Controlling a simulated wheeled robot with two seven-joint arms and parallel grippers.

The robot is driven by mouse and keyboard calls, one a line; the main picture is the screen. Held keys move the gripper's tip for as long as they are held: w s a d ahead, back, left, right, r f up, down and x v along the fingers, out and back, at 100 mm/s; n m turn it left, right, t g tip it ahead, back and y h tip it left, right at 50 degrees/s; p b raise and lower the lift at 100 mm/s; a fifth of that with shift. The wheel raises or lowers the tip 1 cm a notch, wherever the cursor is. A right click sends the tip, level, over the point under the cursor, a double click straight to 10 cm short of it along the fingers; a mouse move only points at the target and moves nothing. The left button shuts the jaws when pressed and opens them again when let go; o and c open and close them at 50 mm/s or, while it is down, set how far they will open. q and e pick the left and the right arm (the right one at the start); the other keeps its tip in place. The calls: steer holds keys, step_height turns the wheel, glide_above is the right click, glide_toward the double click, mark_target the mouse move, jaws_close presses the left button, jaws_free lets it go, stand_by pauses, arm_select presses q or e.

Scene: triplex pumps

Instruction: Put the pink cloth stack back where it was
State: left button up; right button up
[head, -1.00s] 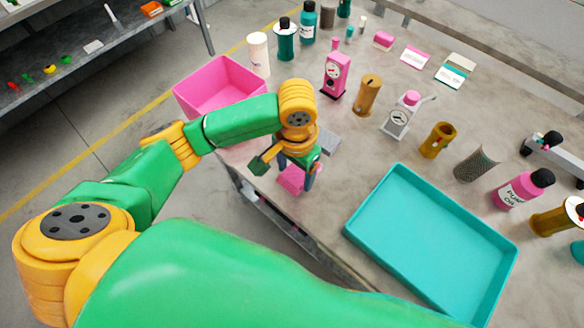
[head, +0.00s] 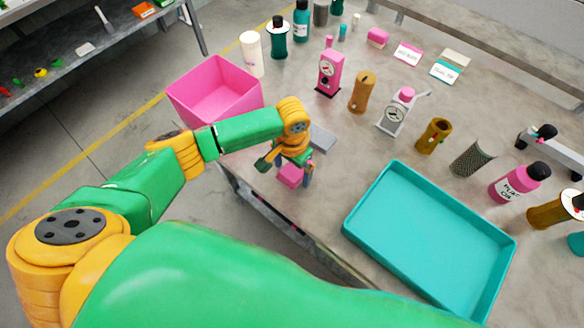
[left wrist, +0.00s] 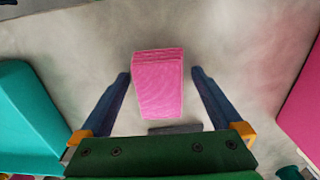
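The pink cloth stack (left wrist: 158,85) shows in the left wrist view as a folded, layered block. It lies between the two dark fingers of my left gripper (left wrist: 160,78), with a gap on each side, so the gripper is open. In the head view the stack (head: 290,176) is near the table's front edge, partly hidden by my left gripper (head: 294,168), which is just above or around it. I cannot tell the exact height of the fingers over the table. My right gripper is not in view.
A teal tray (head: 352,228) lies right of the gripper, and a pink bin (head: 215,92) stands to its left. A flat grey piece (head: 322,138) lies just behind the gripper. Bottles, a pink gauge device (head: 330,72) and a white scale (head: 397,112) stand farther back.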

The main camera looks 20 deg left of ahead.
mark_target(292, 171)
arm_select(q)
step_height(292, 171, up, 12)
steer(key=shift+r, duration=0.2)
stand_by(0.5)
